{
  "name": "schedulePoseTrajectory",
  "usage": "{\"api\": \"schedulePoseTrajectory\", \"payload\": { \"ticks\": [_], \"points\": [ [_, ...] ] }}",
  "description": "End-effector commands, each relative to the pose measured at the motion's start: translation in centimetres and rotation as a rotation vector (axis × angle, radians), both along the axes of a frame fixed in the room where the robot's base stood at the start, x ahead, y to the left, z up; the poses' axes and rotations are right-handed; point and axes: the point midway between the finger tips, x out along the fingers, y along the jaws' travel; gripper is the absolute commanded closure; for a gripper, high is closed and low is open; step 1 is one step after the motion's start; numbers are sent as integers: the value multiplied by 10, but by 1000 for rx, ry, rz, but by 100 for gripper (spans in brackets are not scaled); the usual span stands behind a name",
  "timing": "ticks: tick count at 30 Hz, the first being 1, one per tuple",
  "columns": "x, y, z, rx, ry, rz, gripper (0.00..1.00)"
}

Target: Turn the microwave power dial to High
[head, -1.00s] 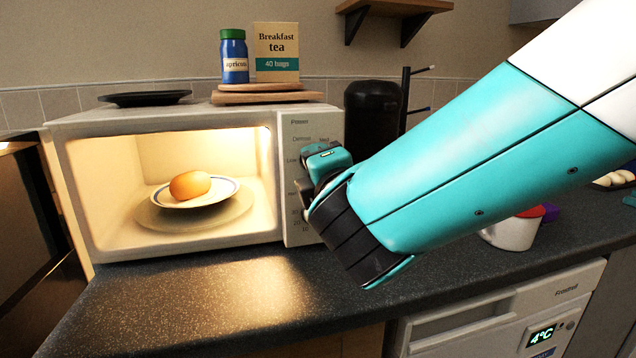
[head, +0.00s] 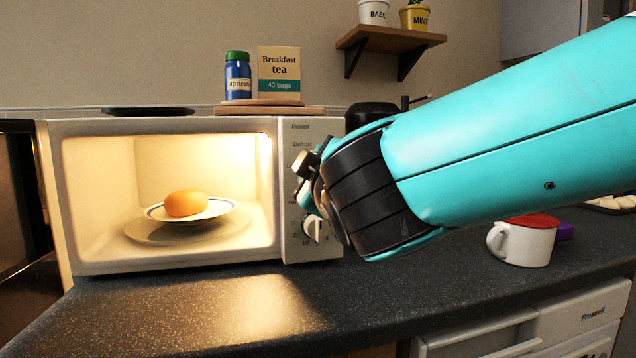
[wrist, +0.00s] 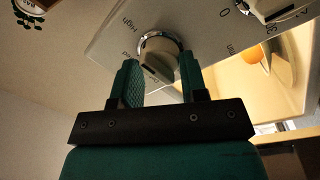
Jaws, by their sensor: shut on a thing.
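The microwave (head: 180,262) stands on the counter with its lit cavity open. Its control panel (head: 296,262) is at the right side. My gripper (head: 305,178) is at the upper part of this panel and hides most of the power dial in the head view. In the wrist view the power dial (wrist: 158,58) sits between the two fingers of my gripper (wrist: 159,66), which is shut on it. The label "High" is printed beside the dial, up and left in that view. I cannot tell which mark the dial points to.
The lower timer dial (head: 313,228) is free below my gripper. An egg-like item (head: 186,203) lies on a plate (head: 228,207) inside the microwave. A white mug (head: 526,246) stands right on the counter (head: 400,285). A tea box (head: 279,72) and blue jar (head: 238,82) stand on top.

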Motion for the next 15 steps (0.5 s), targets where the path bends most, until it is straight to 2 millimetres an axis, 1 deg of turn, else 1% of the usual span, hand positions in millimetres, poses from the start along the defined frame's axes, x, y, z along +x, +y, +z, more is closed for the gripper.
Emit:
{"api": "schedulePoseTrajectory", "payload": {
  "ticks": [6,15],
  "points": [
    [0,-1,-1,53,16,-3,84],
    [0,-1,0,67,21,-2,84]
  ]
}}
